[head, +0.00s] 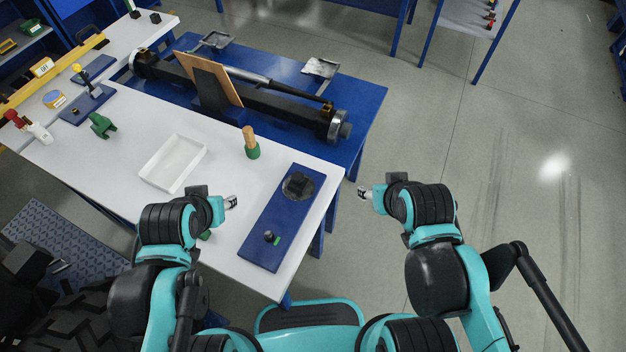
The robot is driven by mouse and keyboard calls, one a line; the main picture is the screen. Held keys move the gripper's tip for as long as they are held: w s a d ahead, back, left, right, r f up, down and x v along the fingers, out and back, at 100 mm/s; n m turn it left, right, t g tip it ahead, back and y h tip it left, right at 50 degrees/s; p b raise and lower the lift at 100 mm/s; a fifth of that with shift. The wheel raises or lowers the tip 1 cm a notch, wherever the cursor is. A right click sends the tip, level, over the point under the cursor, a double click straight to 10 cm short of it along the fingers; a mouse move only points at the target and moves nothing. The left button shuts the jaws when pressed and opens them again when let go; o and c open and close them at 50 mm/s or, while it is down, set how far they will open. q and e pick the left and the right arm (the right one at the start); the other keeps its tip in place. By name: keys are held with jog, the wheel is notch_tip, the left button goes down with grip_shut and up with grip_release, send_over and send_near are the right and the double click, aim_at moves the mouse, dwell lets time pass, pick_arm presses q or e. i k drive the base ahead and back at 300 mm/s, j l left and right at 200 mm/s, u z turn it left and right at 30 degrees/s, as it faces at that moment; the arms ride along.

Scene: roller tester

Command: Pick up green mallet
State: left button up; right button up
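The green mallet (251,144) stands on the white tabletop (225,150), with its tan handle pointing up and its green head down on the surface. My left gripper (232,201) is over the table, nearer to me than the mallet and apart from it. My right gripper (363,192) is off the table's right edge, over the floor. Nothing shows in either gripper. The fingers are too small to tell whether they are open or shut.
A white tray (151,179) lies left of the mallet. A blue board (270,222) with black fittings lies right of it. A green tool (103,126) is farther left. A roller (270,103) and an upright brown board (217,77) stand behind. Floor at right is clear.

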aim_at(252, 147)
jog(key=k+j+z, duration=0.15)
jog(key=z, duration=0.25)
jog(key=k+j+z, duration=0.1)
jog(key=z, duration=0.35)
jog(key=k, duration=0.05)
